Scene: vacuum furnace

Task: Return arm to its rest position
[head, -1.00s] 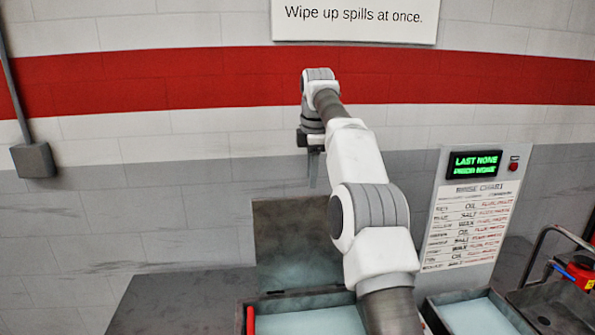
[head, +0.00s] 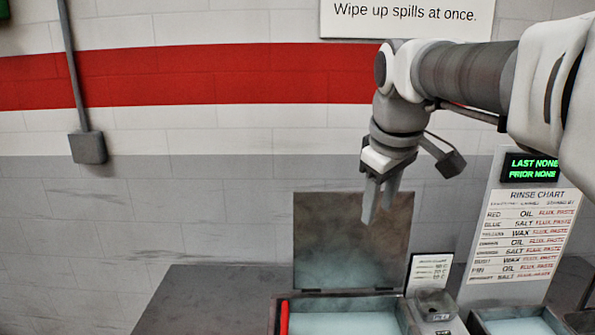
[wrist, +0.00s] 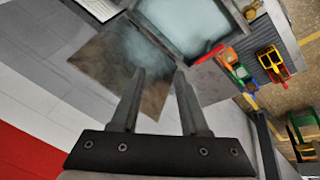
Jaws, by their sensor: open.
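My gripper (head: 378,200) hangs from my raised arm, fingers pointing down, in front of the upright open lid (head: 345,240) of a basin. The two fingers are apart with nothing between them. In the wrist view my gripper (wrist: 160,90) also shows open and empty, with the brownish lid (wrist: 110,70) and the basin (wrist: 195,45) beyond the fingertips. My arm comes in from the right of the head view and covers part of the wall.
A basin with pale liquid (head: 340,325) and a red handle (head: 284,318) stands at the bottom centre. A small container (head: 435,305) and a second basin (head: 515,326) are to its right. A rinse chart panel (head: 530,215) stands behind. The dark counter (head: 200,295) at left is clear.

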